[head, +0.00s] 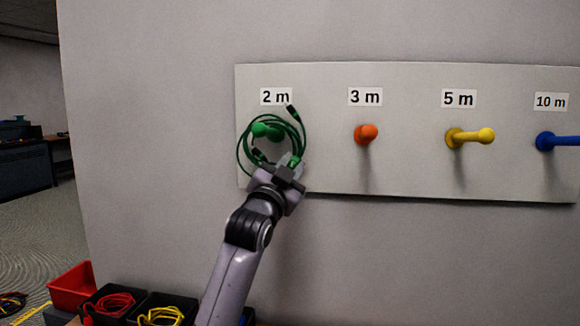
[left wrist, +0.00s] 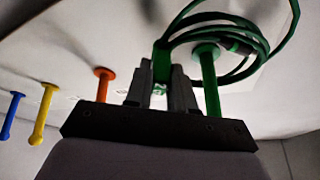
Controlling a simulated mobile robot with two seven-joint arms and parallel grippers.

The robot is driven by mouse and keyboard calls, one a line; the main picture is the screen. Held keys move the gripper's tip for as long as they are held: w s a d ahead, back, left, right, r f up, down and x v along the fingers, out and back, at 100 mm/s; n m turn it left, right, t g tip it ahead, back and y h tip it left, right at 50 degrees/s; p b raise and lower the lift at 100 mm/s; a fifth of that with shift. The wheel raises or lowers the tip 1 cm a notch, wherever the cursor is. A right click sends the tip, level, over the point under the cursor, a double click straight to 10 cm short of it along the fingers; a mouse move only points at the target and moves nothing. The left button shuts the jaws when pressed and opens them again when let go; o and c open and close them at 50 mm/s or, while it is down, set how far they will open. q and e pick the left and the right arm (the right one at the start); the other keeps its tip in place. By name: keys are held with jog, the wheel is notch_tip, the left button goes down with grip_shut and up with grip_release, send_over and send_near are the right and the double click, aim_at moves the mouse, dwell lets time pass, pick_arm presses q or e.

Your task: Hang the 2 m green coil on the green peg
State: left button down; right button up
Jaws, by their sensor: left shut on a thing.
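The green coil (head: 303,137) is a loop of thin green cable with dark plug ends, in front of the board under the "2 m" label. My left gripper (head: 288,168) is shut on the coil's lower right side, at a green band that shows between its fingers (left wrist: 160,82) in the left wrist view. The green peg (head: 266,131) appears inside the loop in the head view. In the left wrist view the peg (left wrist: 211,95) stands just beside the fingers, and the coil (left wrist: 264,52) curves around near its base. My right gripper is not in view.
The board (head: 410,175) also carries an orange peg (head: 366,133), a yellow peg (head: 470,137) and a blue peg (head: 556,141) to the right, all bare. Below are a red bin (head: 72,284) and black bins with red cable (head: 112,303) and yellow cable (head: 162,315).

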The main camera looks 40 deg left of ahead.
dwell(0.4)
pick_arm(q)
jog(key=c, duration=0.9)
grip_release()
jog(key=shift+s, duration=0.1)
jog(key=shift+b+v, duration=0.8)
jog(key=shift+v, duration=2.75)
